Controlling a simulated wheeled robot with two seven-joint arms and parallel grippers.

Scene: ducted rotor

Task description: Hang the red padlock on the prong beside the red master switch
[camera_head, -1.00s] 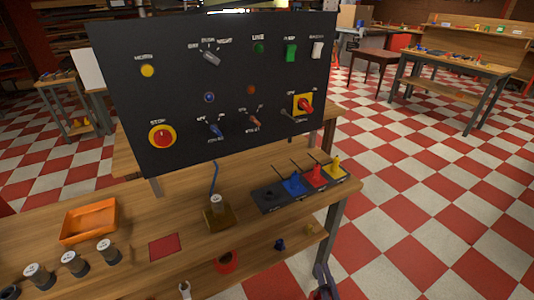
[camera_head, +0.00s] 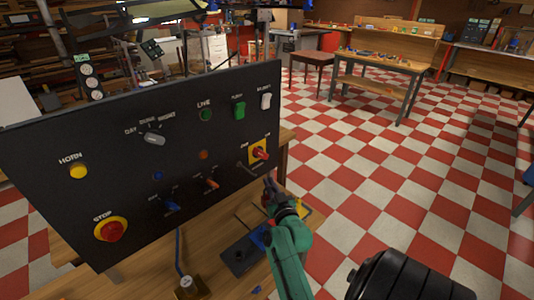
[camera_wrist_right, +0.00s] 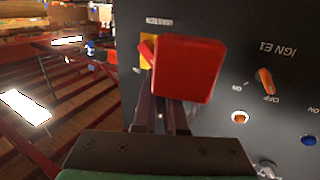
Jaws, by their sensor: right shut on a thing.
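The red padlock (camera_wrist_right: 188,68) is large in the right wrist view, held between the fingertips. My right gripper (camera_head: 269,187) is shut on it, in front of the black panel's lower right corner, just below the master switch. The red master switch (camera_head: 260,153) sits on a yellow plate; in the right wrist view the padlock partly hides the switch (camera_wrist_right: 147,50). A short grey prong (camera_head: 243,167) sticks out left of the plate in the head view, apart from the gripper. The padlock hides that spot in the wrist view. My left gripper is not in view.
The black panel (camera_head: 60,135) carries several knobs and buttons. An orange toggle (camera_head: 212,184) is left of the prong. Below, a dark tray (camera_head: 238,255) with coloured sections lies on the wooden bench, partly hidden by my right arm. A blue rod (camera_head: 178,250) stands on a block.

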